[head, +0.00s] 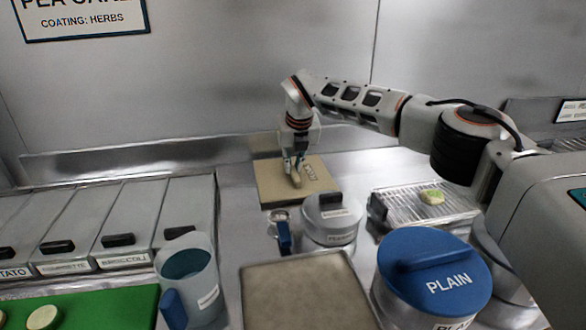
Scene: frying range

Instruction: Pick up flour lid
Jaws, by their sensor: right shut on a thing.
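The flour lid appears to be the flat tan square piece (272,188) at the back of the counter, with a raised tan bar on top. Small lettering beside the bar is too small to read. My right gripper (295,170) comes down from above and is shut on the bar of the lid. I cannot tell whether the lid rests on the counter or is lifted. My left gripper is not in view.
A metal-rimmed pan (305,295) with a flat tan surface is at the front. Around it stand a blue-lidded PLAIN container (435,275), a grey-lidded pot (330,215), a blue-handled jug (188,275) and a wire rack (405,208). Lidded bins (130,225) and a green board (100,305) are left.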

